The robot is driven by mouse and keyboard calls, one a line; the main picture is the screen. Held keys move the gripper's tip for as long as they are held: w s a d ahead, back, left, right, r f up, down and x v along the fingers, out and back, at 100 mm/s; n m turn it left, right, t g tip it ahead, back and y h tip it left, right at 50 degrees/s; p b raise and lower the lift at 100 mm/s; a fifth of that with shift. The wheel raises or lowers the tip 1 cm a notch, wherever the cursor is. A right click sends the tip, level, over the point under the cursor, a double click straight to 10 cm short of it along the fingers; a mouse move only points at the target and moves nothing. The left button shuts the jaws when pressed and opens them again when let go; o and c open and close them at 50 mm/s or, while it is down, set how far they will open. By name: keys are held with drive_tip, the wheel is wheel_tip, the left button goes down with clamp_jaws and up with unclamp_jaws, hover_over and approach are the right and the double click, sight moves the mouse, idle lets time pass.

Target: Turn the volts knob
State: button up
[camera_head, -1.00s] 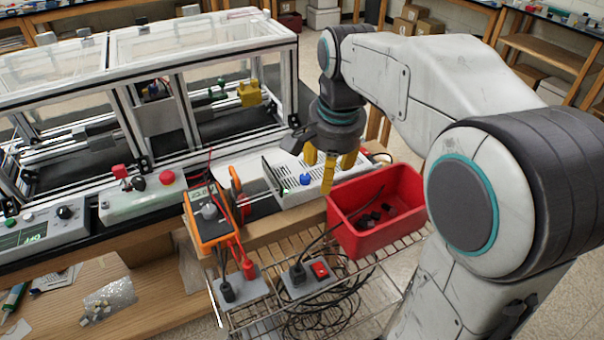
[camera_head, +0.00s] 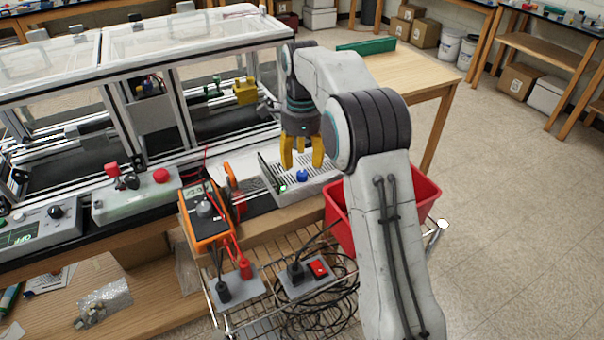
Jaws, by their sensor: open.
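A light grey power supply box (camera_head: 326,188) with a vented top stands on the bench edge. A blue knob (camera_head: 301,175) and a green light are on its front; the label is too small to read, so I cannot confirm that this is the volts knob. My gripper (camera_head: 302,164) points down with its yellow fingers apart and empty. It is above and behind the blue knob in the picture, apart from it as far as I can tell. An orange multimeter (camera_head: 206,222) with a grey dial leans just left of the box.
A red bin (camera_head: 424,193) is partly hidden behind my arm. A wire rack with a red switch (camera_head: 318,268) and cables is in front. A framed machine (camera_head: 150,90) stands behind on the left. A control box with a red button (camera_head: 161,175) is left of the multimeter.

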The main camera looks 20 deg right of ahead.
sight(302, 173)
drive_tip(key=shift+f, duration=2.6)
drive_tip(key=shift+c, duration=0.3)
clamp_jaws()
